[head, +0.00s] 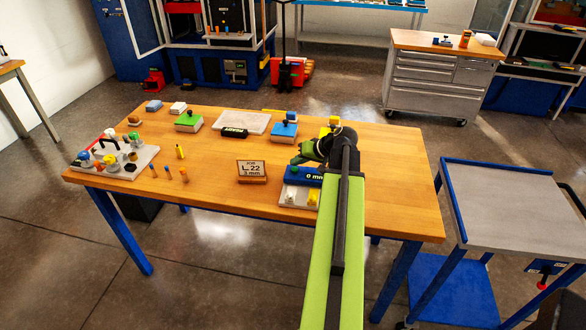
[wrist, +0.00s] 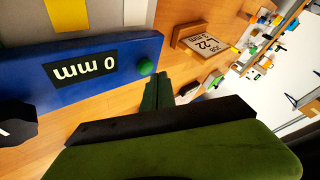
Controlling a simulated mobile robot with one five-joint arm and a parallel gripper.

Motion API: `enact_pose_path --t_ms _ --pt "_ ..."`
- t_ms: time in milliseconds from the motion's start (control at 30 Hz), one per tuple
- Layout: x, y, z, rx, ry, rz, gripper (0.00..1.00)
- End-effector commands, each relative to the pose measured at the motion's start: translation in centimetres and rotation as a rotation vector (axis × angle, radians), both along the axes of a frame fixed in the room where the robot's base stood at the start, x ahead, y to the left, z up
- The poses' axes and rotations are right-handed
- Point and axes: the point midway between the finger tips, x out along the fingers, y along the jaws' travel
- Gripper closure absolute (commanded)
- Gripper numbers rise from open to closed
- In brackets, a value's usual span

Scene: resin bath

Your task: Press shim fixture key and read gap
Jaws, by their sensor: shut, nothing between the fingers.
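The shim fixture (head: 308,177) is a blue block with a dark display reading "0 mm", near the right part of the wooden bench. Its blue face (wrist: 40,98) fills the upper left of the wrist view, where the display appears upside down. A round green key (wrist: 145,67) sits at the fixture's end. My gripper (wrist: 158,88) is shut and empty, its dark green fingertips close to the key; I cannot tell whether they touch it. In the head view my gripper (head: 300,160) is over the fixture's left end. A job card (head: 252,170) reads "JOB L.22 3 mm".
A grey tray (head: 140,160) with several coloured pieces lies at the bench's left end. Coloured blocks and a "READY" sign (head: 233,132) stand towards the back. Small pegs (head: 168,172) stand between tray and card. The bench's right end is clear.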

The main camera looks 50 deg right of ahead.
Motion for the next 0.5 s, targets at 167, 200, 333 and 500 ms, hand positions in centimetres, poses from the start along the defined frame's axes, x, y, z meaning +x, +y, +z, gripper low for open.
enact_pose_path --t_ms 167,200,333,500 --pt "0.0 0.0 0.2 0.0 0.0 0.0 1.0" --pt "0.0 0.0 0.2 0.0 0.0 0.0 1.0" --pt "0.0 0.0 0.3 0.0 0.0 0.0 1.0" --pt "0.0 0.0 1.6 0.0 0.0 0.0 1.0"
